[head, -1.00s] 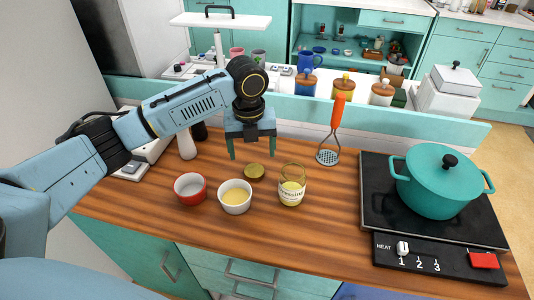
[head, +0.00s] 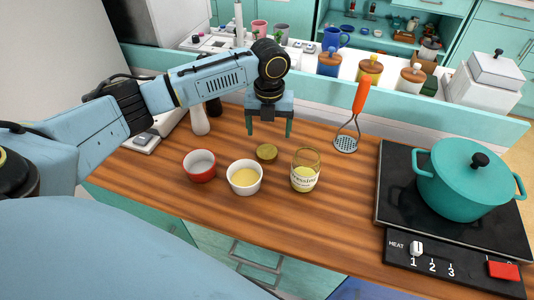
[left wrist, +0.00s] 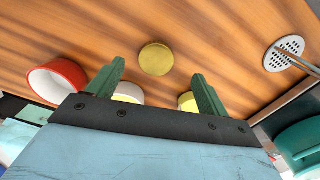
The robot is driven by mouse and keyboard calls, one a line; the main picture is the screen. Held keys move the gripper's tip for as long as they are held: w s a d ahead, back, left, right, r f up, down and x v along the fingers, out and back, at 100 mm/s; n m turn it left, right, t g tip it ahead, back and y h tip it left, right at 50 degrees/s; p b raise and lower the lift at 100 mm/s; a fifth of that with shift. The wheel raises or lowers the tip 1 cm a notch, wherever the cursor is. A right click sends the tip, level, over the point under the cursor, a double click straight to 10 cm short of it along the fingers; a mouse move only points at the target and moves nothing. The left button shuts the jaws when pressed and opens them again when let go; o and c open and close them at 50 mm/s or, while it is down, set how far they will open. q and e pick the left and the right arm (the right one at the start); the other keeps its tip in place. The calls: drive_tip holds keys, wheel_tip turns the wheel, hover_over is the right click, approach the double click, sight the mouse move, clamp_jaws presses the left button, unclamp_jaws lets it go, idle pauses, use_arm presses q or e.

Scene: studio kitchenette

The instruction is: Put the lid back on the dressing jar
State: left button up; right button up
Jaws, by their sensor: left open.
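The dressing jar (head: 305,170) is clear glass with a lettered label and pale yellow contents. It stands upright and uncovered on the wooden counter. The round brass-coloured lid (head: 266,153) lies flat on the counter to the left of the jar. The lid also shows in the left wrist view (left wrist: 156,59), ahead of and between the fingers. My left gripper (head: 269,134) is open and empty, fingers pointing down, above and just behind the lid. In the left wrist view the fingers (left wrist: 155,85) partly hide the jar (left wrist: 187,102). My right gripper is not in view.
A white bowl with yellow contents (head: 244,189) and a red bowl (head: 200,174) stand left of the jar. A masher with an orange handle (head: 360,97) is behind right. A teal pot (head: 462,190) sits on the hob at right.

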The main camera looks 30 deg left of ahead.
sight(267, 150)
use_arm(q)
drive_tip(key=shift+f, duration=0.7)
drive_tip(key=shift+s+f, duration=0.15)
drive_tip(key=shift+f, duration=0.15)
drive_tip(key=f, duration=0.1)
drive_tip(key=f+b, duration=0.1)
drive_tip(key=f, duration=0.1)
drive_tip(key=shift+s+f, duration=0.3)
drive_tip(key=shift+s, duration=0.1)
drive_tip(key=shift+f, duration=0.4)
drive_tip(key=c, duration=1.1)
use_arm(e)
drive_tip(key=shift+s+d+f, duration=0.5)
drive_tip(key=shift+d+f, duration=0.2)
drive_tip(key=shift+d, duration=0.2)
use_arm(q)
drive_tip(key=shift+o, duration=0.2)
